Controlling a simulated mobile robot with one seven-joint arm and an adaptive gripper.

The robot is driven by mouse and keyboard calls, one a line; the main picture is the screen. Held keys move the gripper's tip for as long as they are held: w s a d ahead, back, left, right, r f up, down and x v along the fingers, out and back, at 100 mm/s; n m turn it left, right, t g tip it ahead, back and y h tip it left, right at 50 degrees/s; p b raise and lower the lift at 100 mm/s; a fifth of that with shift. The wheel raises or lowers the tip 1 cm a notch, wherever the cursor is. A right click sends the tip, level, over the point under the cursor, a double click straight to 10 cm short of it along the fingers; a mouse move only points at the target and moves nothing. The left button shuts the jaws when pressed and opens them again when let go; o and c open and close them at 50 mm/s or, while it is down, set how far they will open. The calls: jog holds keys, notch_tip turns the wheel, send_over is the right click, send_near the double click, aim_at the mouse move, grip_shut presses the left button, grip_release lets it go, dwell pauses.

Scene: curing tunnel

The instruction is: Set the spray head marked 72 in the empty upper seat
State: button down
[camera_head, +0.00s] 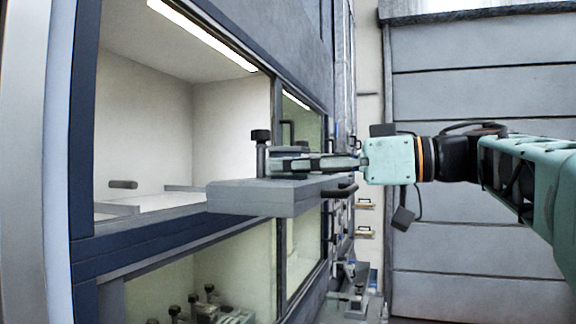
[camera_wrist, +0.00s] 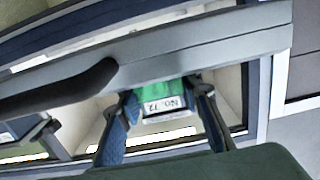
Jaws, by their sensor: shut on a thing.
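My gripper (camera_head: 285,164) reaches in from the right in the head view, level, just above a grey slab at the upper opening. In the wrist view my gripper (camera_wrist: 167,97) has a finger on each side of a green piece, the spray head (camera_wrist: 150,88), and is shut on it. Its white label reads "No. 72", upside down in the picture. In the head view the spray head is mostly hidden by the fingers. An upright post with a black knob (camera_head: 261,137) stands by the fingertips. I cannot tell whether the upper seat touches the spray head.
The grey slab (camera_head: 250,197) juts from the upper opening, with a black handle (camera_head: 340,191); the handle also crosses the wrist view (camera_wrist: 60,88). Several black-knobbed fittings (camera_head: 208,293) stand in the lower bay. A blue-framed window panel is beside the slab. The upper chamber looks largely clear.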

jog(key=c, duration=1.4)
grip_release()
jog(key=shift+f, duration=0.1)
jog(key=shift+r, duration=0.3)
jog(key=v, duration=1.2)
jog(key=shift+b, duration=0.35)
